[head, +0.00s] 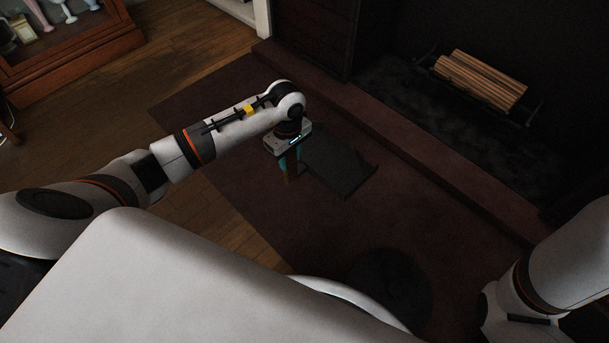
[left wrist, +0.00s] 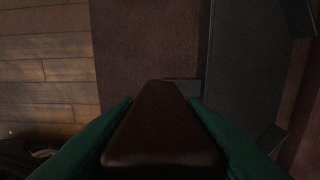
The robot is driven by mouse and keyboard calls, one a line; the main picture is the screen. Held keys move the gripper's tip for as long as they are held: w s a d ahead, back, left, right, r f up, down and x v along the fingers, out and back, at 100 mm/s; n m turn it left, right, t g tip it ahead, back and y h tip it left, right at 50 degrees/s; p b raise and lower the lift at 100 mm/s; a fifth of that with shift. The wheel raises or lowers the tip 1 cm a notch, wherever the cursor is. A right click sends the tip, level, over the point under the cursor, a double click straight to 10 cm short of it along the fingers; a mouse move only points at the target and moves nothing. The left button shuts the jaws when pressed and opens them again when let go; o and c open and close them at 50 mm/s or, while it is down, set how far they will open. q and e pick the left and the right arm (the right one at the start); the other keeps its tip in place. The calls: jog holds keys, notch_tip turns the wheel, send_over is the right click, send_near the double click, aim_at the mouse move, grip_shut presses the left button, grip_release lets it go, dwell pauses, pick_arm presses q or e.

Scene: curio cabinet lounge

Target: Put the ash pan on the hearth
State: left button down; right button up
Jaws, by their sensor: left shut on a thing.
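The ash pan (head: 340,165) is a dark, flat, wide pan with a brown handle (left wrist: 165,130). My left gripper (head: 290,163) points down with its teal fingers on either side of the handle, shut on it. In the left wrist view the pan's dark body (left wrist: 245,65) lies beyond the handle to the upper right. The pan is over the dark red floor area in front of the hearth; I cannot tell if it touches the floor. The hearth (head: 405,135) is a low, dark reddish raised ledge before the fireplace. My right gripper is out of view.
Split logs (head: 480,80) lie on a grate in the dark fireplace. A dark red rug-like area (head: 205,110) covers the floor before the hearth, clear around the pan. A glass-fronted wooden cabinet (head: 75,55) stands at upper left. The visible hearth top looks clear.

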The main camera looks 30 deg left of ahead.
aim_at(291, 176)
pick_arm(q)
notch_tip(291, 176, down, 6)
jog(key=b, duration=0.3)
jog(key=shift+r, duration=0.25)
notch_tip(291, 176, down, 3)
jog(key=shift+f+b, duration=0.15)
jog(key=shift+b, duration=1.1)
jog(key=c, duration=1.4)
grip_release()
jog(key=shift+f, duration=0.1)
jog(key=o, duration=0.5)
